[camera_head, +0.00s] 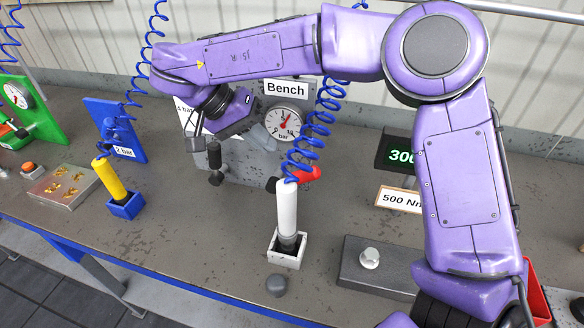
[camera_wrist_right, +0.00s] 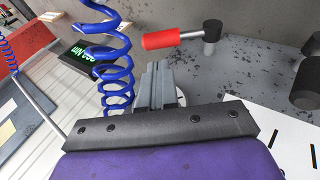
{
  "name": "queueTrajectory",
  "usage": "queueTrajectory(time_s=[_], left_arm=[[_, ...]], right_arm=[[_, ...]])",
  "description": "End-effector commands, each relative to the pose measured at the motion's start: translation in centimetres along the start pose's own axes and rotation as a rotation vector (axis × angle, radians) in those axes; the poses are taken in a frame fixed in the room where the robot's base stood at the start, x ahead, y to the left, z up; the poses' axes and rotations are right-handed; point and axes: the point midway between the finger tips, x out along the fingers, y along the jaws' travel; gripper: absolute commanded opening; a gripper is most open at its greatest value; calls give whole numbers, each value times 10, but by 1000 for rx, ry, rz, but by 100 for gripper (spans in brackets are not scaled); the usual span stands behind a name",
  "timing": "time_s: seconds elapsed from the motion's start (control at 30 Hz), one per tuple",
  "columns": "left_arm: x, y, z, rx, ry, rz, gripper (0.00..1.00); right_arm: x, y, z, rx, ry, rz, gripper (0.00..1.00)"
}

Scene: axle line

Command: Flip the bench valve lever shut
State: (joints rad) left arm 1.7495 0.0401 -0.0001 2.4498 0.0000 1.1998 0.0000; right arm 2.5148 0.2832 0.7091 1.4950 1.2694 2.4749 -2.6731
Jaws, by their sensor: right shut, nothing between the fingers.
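The bench valve lever has a red handle (camera_head: 308,174), below the pressure gauge (camera_head: 284,123) and the "Bench" label (camera_head: 286,89). In the right wrist view the red handle (camera_wrist_right: 172,39) sits on a thin metal rod that runs to a dark round pivot (camera_wrist_right: 212,30). My right gripper (camera_head: 262,136) is at the gauge's left edge, above and left of the red handle. Its fingers (camera_wrist_right: 154,78) are shut and empty, and they appear apart from the handle. A blue coiled hose partly covers the lever in the head view. My left gripper is not in view.
A yellow tool (camera_head: 110,178) is farther left. A grey block (camera_head: 360,275) with a bolt lies front right.

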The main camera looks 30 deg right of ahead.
Motion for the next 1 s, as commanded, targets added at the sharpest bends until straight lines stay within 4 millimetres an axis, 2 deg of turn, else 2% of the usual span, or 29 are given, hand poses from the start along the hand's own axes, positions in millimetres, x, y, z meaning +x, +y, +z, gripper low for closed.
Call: queueTrajectory(time_s=[0.03,0.2,0.43,0.6,1.0], left_arm=[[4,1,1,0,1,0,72],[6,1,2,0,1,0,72],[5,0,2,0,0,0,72],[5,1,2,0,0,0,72],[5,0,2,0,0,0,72]], right_arm=[[14,-2,0,-3,-4,0,0],[50,-1,0,-2,-5,0,0],[85,0,0,-2,-2,-1,0],[94,0,0,0,1,-1,0],[93,-5,2,-5,8,-23,0]])
